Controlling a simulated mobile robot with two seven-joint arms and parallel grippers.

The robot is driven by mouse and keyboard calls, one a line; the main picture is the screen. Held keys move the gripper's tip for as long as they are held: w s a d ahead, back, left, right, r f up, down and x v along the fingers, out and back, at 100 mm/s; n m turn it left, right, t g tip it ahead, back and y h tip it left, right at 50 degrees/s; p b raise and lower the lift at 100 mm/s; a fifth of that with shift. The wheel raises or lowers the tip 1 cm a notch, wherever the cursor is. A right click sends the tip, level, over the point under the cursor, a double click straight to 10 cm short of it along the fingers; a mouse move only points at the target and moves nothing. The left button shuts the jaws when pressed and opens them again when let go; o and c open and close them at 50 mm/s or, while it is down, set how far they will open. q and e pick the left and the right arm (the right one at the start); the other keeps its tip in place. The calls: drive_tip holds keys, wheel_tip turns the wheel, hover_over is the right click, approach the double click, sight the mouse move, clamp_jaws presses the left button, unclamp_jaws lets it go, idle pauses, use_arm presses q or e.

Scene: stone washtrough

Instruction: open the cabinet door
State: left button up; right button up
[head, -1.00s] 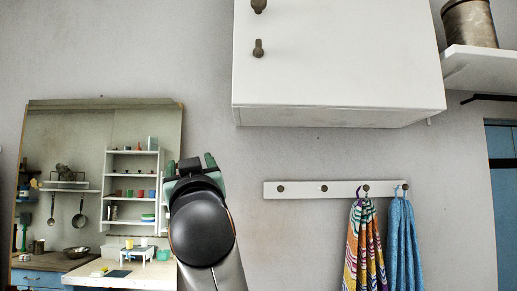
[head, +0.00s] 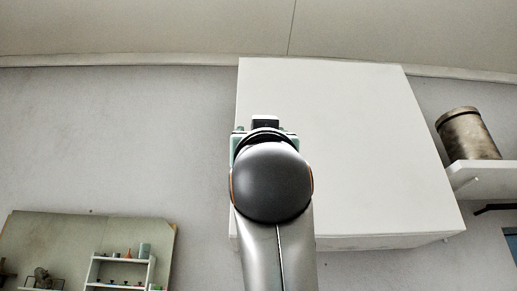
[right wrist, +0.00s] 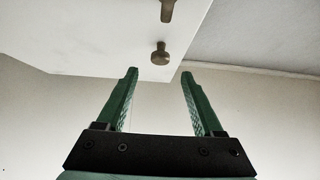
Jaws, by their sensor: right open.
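The white wall cabinet (head: 370,150) hangs on the wall in the head view. Its front looks flat and closed. My right gripper (head: 264,130) is in front of the cabinet's left part, and my arm hides both knobs there. In the right wrist view, my right gripper (right wrist: 159,76) is open and empty, with its green fingers pointing at the cabinet. A dark round knob (right wrist: 160,54) shows just past the fingertips, in line with the gap between them. My left gripper is not in view.
A metal canister (head: 468,133) stands on a white wall shelf (head: 485,180) right of the cabinet. A mirror (head: 60,235) is on the wall at the lower left. The wall left of the cabinet is bare. The ceiling is above.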

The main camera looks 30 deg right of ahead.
drive_tip(key=p+x, duration=0.2)
drive_tip(key=x, duration=0.4)
clamp_jaws()
idle(0.5)
idle(0.9)
